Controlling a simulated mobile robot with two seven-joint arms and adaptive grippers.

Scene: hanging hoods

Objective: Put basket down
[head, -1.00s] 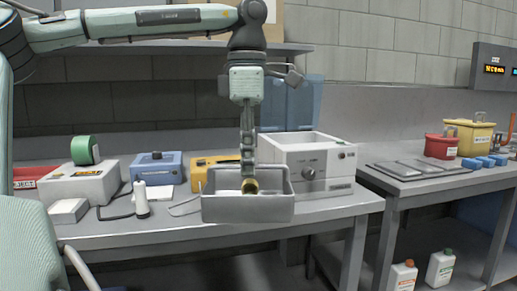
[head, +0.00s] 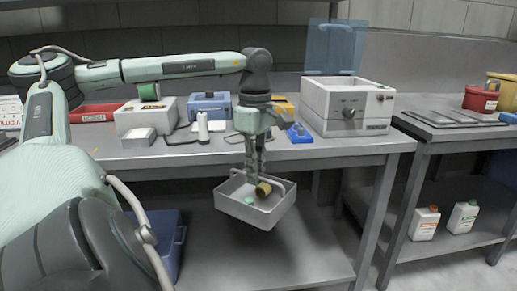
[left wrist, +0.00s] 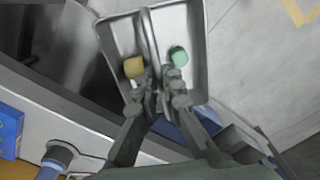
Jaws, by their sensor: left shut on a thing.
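The basket (head: 238,211) is a grey rectangular tray with a handle across it. It hangs tilted in front of the bench's front edge, below the bench top. A yellow-brown piece (head: 264,189) and a green piece (head: 248,201) are in it. My left gripper (head: 256,176) points down and is shut on the basket's handle. In the left wrist view the handle (left wrist: 150,40) runs between the fingers, with the yellow piece (left wrist: 134,67) and green piece (left wrist: 179,56) on either side of it. My right gripper is not in view.
The bench (head: 345,150) holds a white machine (head: 347,106) with a raised blue lid, a blue tool (head: 299,133) and several boxes. Its lower shelf (head: 300,250) has free room. A blue bin (head: 168,240) is at left below. Bottles (head: 425,223) stand under the right bench.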

